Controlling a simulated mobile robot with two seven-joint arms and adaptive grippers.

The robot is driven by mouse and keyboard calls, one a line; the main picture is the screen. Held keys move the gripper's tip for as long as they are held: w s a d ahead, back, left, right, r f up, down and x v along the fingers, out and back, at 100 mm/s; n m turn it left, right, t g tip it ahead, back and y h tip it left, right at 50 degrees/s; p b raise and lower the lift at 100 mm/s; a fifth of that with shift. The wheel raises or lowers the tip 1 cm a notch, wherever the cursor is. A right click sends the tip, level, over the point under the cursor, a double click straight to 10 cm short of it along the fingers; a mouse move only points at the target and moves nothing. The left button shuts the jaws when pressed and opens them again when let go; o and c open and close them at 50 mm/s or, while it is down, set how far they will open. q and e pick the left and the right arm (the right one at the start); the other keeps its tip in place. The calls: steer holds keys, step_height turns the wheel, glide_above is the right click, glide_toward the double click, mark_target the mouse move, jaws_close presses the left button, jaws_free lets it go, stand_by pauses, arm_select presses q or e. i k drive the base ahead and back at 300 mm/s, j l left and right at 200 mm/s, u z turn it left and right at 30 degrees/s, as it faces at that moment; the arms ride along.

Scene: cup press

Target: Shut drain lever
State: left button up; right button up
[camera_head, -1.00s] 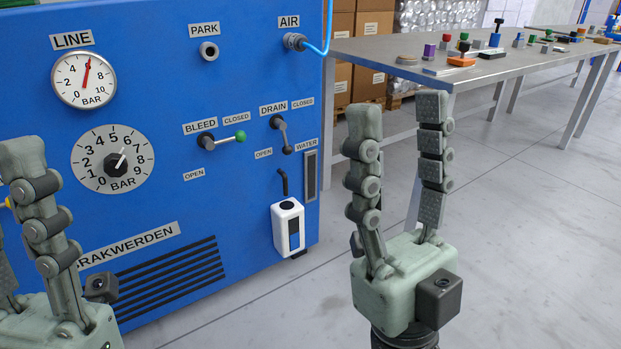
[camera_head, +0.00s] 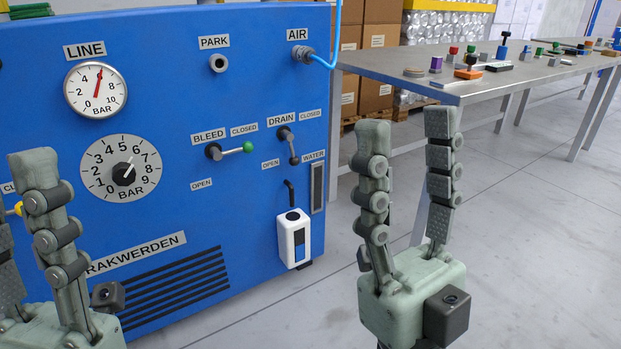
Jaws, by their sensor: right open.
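The drain lever (camera_head: 290,147) is on the blue panel, a dark handle on a round pivot. It points down, slightly right, between the OPEN label (camera_head: 271,164) at lower left and the CLOSED label (camera_head: 310,114) at upper right. My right gripper (camera_head: 407,130) is open and empty, fingers up, to the right of the lever and apart from it. My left gripper (camera_head: 20,190) is at the lower left in front of the panel, partly cut off by the picture edge. Its fingers stand apart with nothing seen between them.
A white water container (camera_head: 294,240) hangs below the drain. A blue air hose (camera_head: 334,40) joins at the top right. A metal table (camera_head: 470,90) with small parts stands behind my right gripper.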

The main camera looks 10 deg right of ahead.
mark_target(294, 160)
steer(key=i+l, duration=0.9)
steer(key=i+j+u, duration=0.05)
steer(key=i, duration=0.05)
